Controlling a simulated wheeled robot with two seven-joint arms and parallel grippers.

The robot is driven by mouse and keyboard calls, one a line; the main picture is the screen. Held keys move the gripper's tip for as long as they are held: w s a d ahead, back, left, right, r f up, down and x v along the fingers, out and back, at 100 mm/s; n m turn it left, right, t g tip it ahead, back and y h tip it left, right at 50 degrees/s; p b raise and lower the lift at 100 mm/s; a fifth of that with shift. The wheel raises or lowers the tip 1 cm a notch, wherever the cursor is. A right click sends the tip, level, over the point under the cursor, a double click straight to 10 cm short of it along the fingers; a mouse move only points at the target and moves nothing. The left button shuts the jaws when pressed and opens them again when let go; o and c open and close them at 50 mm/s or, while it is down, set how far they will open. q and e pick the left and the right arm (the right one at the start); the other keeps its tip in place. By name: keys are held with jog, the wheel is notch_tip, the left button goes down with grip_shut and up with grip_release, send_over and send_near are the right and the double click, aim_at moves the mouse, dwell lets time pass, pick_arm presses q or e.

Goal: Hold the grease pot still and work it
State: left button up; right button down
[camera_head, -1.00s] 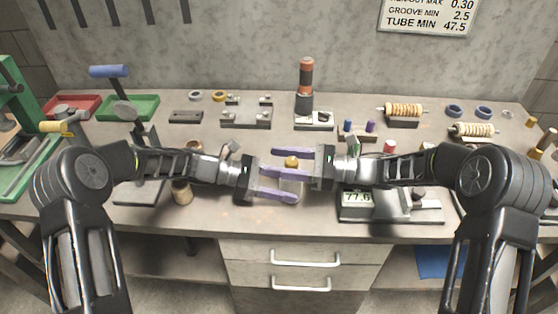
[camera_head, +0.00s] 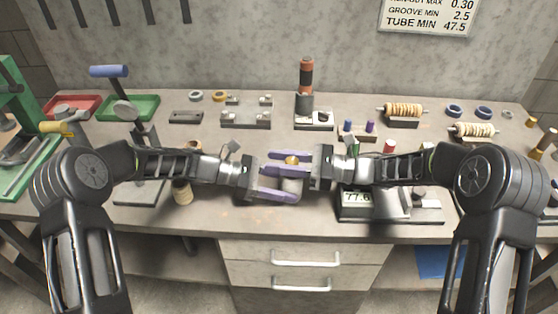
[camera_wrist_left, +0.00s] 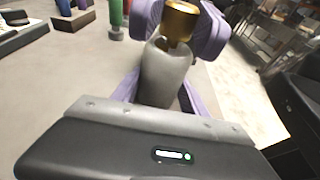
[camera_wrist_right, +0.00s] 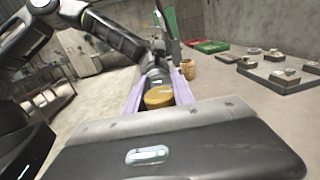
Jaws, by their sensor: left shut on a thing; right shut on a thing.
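The grease pot has a grey body (camera_head: 291,184) and a brass cap (camera_head: 291,160), and stands upright in front of me. My left gripper (camera_head: 290,183) is shut on the grey body, which also shows between its fingers in the left wrist view (camera_wrist_left: 163,78). My right gripper (camera_head: 284,162) comes in from the right, higher up, and is shut on the cap. In the left wrist view the cap (camera_wrist_left: 177,20) sits between the right gripper's purple pads. The right wrist view shows the cap (camera_wrist_right: 158,97) between the fingers. The fingers partly hide the body.
A brown cylinder (camera_head: 182,192) stands below my left forearm. Behind the grippers are a grey block fixture (camera_head: 246,117) and an orange-and-black upright tool (camera_head: 305,82). The bench front edge is close below the pot.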

aim_at(288, 159)
jog(key=shift+w+r+m+t, duration=0.1)
jog(key=shift+m+t, duration=0.2)
jog(key=shift+t, duration=0.2)
